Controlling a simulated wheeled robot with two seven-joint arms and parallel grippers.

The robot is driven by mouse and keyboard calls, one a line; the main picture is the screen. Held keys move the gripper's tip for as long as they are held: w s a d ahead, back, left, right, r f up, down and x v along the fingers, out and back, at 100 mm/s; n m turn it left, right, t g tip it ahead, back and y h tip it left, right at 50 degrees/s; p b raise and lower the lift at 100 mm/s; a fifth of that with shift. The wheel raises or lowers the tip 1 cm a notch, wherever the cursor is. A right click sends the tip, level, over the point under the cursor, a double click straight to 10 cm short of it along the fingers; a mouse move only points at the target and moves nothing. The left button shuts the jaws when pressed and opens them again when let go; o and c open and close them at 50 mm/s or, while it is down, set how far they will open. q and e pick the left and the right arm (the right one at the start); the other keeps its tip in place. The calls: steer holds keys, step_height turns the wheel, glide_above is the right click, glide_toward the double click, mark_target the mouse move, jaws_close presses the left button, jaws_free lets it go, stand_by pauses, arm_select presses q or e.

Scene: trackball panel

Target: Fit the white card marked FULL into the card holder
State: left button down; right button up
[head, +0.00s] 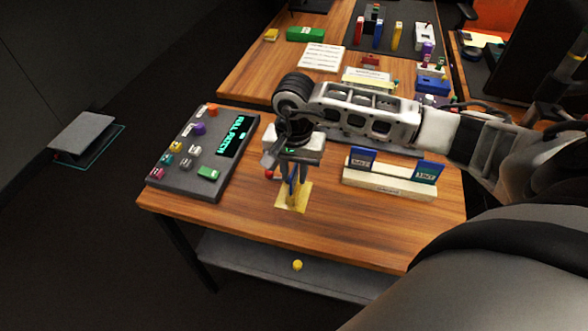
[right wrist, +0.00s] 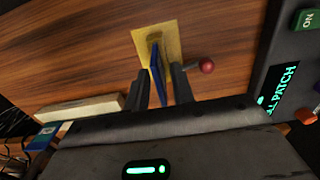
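A thin blue card (right wrist: 157,72) stands nearly edge-on at the yellow pad (head: 291,203) on the table; its face and any marking cannot be read. The pad also shows in the right wrist view (right wrist: 171,38). My right gripper (head: 292,193) points down over the pad. In the right wrist view its fingers (right wrist: 160,80) stand on both sides of the blue card, with apparent gaps. The whitish card holder (head: 388,181) lies to the right, with a blue card (head: 361,159) and a blue-green card (head: 426,171) upright in it. No white card marked FULL is legible. My left gripper is out of view.
A dark panel (head: 185,178) with coloured knobs and a lit FULL PATCH display stands left of the pad. A red ball on a stem (right wrist: 206,66) is close beside the right gripper. The table front is clear. A yellow ball (head: 297,265) lies on the lower shelf.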

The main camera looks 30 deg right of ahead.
steer(key=shift+r, duration=0.55)
arm_select(q)
steer(key=shift+b, duration=0.5)
arm_select(e)
step_height(320, 180, up, 11)
steer(key=shift+r, duration=0.15)
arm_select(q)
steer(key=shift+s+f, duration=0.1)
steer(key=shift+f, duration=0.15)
